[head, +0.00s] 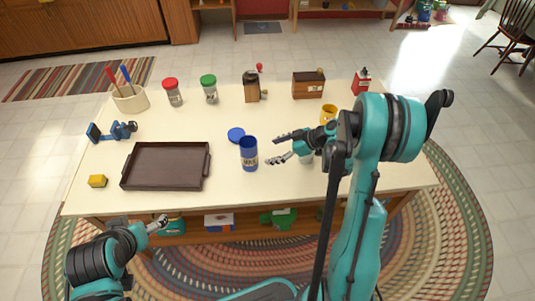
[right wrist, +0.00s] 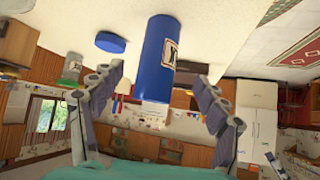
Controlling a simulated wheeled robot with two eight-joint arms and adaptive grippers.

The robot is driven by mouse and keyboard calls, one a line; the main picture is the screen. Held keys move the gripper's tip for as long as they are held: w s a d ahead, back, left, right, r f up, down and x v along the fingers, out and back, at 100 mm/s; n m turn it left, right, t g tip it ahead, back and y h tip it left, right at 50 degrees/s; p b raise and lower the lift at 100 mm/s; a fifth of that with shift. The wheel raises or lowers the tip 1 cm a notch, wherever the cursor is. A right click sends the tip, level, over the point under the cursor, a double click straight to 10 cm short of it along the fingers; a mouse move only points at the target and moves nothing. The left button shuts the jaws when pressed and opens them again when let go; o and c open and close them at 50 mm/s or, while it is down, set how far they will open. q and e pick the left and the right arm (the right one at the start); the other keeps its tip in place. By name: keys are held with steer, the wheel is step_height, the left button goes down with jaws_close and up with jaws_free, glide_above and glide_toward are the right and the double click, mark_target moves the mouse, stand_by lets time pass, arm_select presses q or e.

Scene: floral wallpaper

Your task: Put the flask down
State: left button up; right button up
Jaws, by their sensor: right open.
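The flask (head: 249,155) is a blue cylinder with a pale label. It stands upright on the cream table, right of the dark tray. A round blue lid (head: 236,134) lies just behind it. My right gripper (head: 277,148) is open and empty to the right of the flask, with a small gap between them. In the right wrist view, which is upside down, the flask (right wrist: 158,60) shows ahead, between the spread fingers (right wrist: 160,82). The lid (right wrist: 111,42) shows beside it. My left gripper (head: 158,224) is low, by the table's front edge; its finger opening is unclear.
The dark tray (head: 165,166) is empty at the left. Jars, wooden boxes and a utensil crock (head: 130,98) line the back. A yellow mug (head: 328,113) stands behind my right gripper. The table's front middle is clear.

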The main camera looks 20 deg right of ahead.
steer(key=s+a+r+m+h, duration=0.4)
steer(key=s+a+r+m, duration=0.3)
steer(key=r, duration=0.3)
steer(key=s+r+m+t+h, duration=0.1)
steer(key=s+r+m+h, duration=0.2)
steer(key=s, duration=0.9)
steer(key=shift+s+a+r+h, duration=0.3)
steer(key=shift+a+r+h, duration=0.1)
steer(key=shift+h, duration=0.1)
